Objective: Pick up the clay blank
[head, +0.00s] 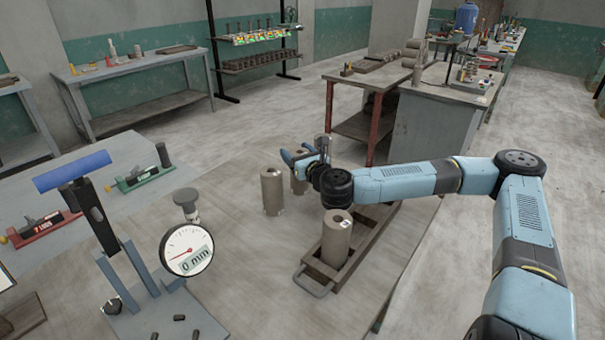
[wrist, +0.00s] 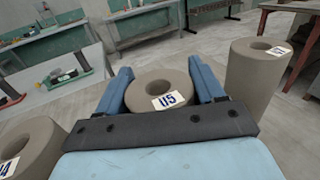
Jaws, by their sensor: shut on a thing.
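The clay blank marked U5 (wrist: 160,88) is a grey-brown cylinder with a round hole in its top. In the wrist view it stands between the two blue fingers of my gripper (wrist: 165,85), which is shut on it. In the head view my gripper (head: 303,158) is at the end of the arm, and a blank (head: 299,186) shows partly below it, its top hidden by the fingers. I cannot tell whether its base touches anything.
A similar cylinder (head: 272,192) stands to the left, and another (head: 337,240) stands in a long tray (head: 314,285) with a handle. A tall cylinder (wrist: 255,80) is close on the right in the wrist view. A dial gauge (head: 187,247) stands at front left.

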